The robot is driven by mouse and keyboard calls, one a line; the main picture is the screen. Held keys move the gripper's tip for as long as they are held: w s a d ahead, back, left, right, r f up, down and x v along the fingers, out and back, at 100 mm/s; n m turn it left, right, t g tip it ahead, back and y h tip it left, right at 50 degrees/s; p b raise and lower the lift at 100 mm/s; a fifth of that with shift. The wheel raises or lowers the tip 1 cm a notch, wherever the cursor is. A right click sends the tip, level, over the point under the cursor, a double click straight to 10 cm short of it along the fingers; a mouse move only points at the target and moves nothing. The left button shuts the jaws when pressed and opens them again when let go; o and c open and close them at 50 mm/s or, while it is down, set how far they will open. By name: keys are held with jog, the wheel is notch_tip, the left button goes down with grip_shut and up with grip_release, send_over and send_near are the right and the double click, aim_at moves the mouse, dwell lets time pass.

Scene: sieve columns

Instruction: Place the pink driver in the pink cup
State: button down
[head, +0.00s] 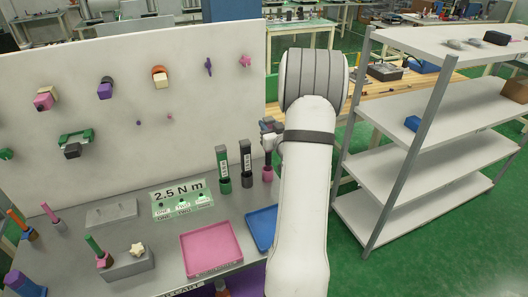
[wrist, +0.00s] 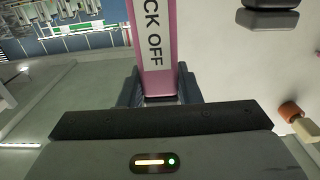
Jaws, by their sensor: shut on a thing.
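The pink driver (wrist: 156,45), with a white label ending in "CK OFF", stands between the jaws of my gripper (wrist: 160,95) in the wrist view. The jaws are shut on it. In the head view my gripper (head: 270,138) is at the back of the grey bench, partly hidden by my arm. The pink cup (head: 267,174) shows just below it, beside my arm. The driver is small and mostly hidden there; I cannot tell whether its lower end touches or enters the cup.
A green driver holder (head: 224,186) and a dark one (head: 246,178), each with a tool upright, stand left of the pink cup. A pink tray (head: 211,249) and a blue tray (head: 262,228) lie in front. The white board (head: 130,75) with pegged parts rises behind.

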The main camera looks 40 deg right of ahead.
notch_tip(320, 180, down, 7)
jog(key=shift+r+p, duration=0.2)
jog(key=shift+p, duration=0.35)
jog(key=shift+a, duration=0.1)
jog(key=shift+f, duration=0.1)
jog(key=shift+f+b, duration=0.15)
jog(key=shift+b, duration=0.15)
jog(key=c, duration=1.1)
grip_release()
jog(key=shift+o, duration=0.2)
